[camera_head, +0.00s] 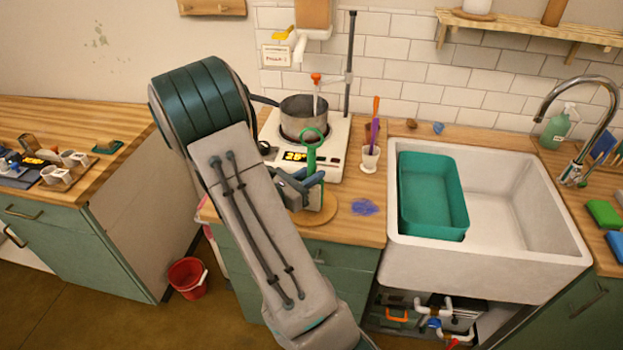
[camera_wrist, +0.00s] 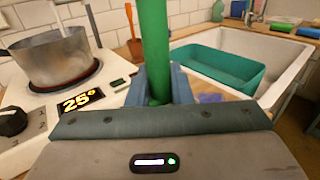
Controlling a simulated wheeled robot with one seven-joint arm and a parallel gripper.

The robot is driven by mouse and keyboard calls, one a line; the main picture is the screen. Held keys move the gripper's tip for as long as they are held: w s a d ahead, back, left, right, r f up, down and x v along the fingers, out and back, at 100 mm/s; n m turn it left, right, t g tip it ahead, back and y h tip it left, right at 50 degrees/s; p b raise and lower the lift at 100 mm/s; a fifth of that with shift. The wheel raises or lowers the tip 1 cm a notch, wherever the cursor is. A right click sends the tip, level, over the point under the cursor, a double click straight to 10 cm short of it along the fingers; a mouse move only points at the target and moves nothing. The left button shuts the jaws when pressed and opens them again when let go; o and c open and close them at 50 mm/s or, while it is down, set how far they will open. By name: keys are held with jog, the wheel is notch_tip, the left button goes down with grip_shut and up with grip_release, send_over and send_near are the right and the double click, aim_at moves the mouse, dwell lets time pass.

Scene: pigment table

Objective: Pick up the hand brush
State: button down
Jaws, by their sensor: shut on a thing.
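The hand brush, seen as a green handle with a loop at its top (camera_head: 311,158), stands upright in front of the hot plate. My gripper (camera_head: 312,181) is shut on the handle. In the wrist view the green handle (camera_wrist: 155,45) rises between my two blue fingers (camera_wrist: 160,88). The brush's lower end is mostly hidden behind my gripper, and I cannot tell whether it touches the counter or the round wooden board (camera_head: 325,219).
A steel pot (camera_head: 303,117) sits on a white hot plate (camera_head: 334,157) just behind. A white cup (camera_head: 370,160) with tools stands to the right, near a purple powder heap (camera_head: 364,207). The sink (camera_head: 510,215) holds a teal tub (camera_head: 432,228). A red bucket (camera_head: 188,279) is on the floor.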

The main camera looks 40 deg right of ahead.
aim_at(311, 165)
notch_tip(311, 165, up, 3)
jog(key=s+d+r+b, duration=0.1)
jog(key=s+r+b, duration=0.5)
jog(key=s, duration=0.5)
jog(key=shift+s+d+r+b, duration=0.3)
jog(key=shift+d+b, duration=0.1)
jog(key=shift+b, duration=0.75)
jog(key=shift+w, duration=0.15)
